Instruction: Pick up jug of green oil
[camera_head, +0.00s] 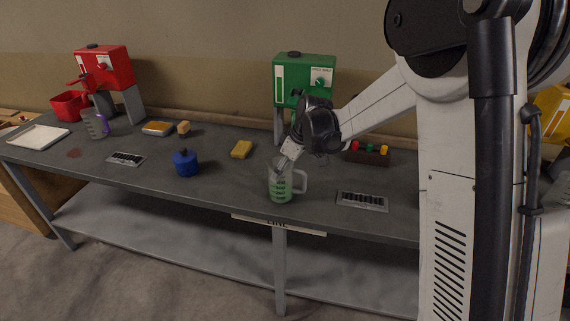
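A clear jug (281,189) with green in its lower part or green markings on its side stands upright near the front edge of the workbench, in the middle of the view. Its handle is on the right. My gripper (282,164) comes down from the upper right, and its tip is at the jug's rim. It overlaps the rim in the picture. Whether the fingers touch the jug, and how far apart they are, is too small to tell. The green oil machine (290,73) stands behind the jug, its lower part partly hidden by my arm.
On the workbench (225,182) are a blue can (186,162), a yellow sponge (241,149), drain grates (362,201) and a box with coloured caps (367,154). A red machine (104,67), a second jug (95,123) and a white tray (38,137) are at left.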

